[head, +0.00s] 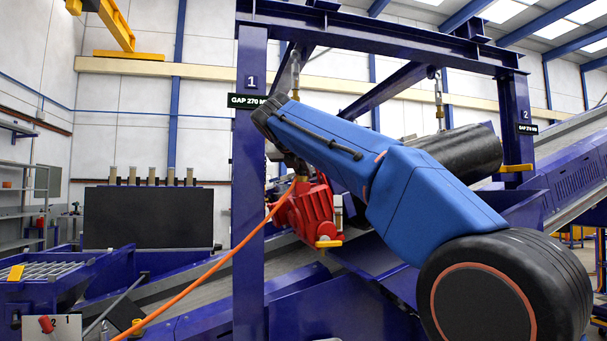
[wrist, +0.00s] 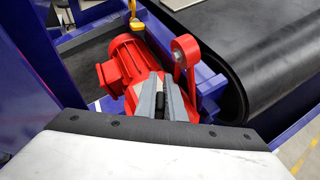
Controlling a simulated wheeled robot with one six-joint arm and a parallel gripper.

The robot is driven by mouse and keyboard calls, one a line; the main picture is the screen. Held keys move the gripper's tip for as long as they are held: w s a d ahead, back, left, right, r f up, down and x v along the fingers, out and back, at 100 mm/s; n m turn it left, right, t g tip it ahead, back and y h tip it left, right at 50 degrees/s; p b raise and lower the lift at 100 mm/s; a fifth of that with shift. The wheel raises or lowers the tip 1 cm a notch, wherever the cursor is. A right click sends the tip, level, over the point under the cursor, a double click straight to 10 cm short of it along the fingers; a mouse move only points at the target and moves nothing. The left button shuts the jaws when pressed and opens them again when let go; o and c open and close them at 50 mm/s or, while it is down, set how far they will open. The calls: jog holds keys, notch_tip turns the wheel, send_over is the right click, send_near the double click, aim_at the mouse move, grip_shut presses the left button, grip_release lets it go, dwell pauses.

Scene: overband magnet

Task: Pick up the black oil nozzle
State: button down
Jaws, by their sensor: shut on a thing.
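My gripper (wrist: 161,84) is shut in the wrist view, its two grey fingers close together. A small black piece, the black oil nozzle (wrist: 166,109), shows between them; most of it is hidden by the fingers. Behind the fingertips is a red motor and gearbox (wrist: 133,62) with a red arm. In the head view my gripper (head: 300,172) is small and dark, in front of the red gearbox (head: 308,210). The nozzle is too small to make out there.
An orange hose (head: 226,258) runs from the lower left up to my gripper. A blue frame post (head: 250,190) stands just left of it. The black belt drum (head: 462,150) lies to the right. A yellow handle (head: 328,243) sits below the gearbox.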

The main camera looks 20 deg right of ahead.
notch_tip(320, 180, up, 10)
jog(key=shift+f, duration=0.2)
dwell(0.3)
jog(key=shift+s, duration=0.1)
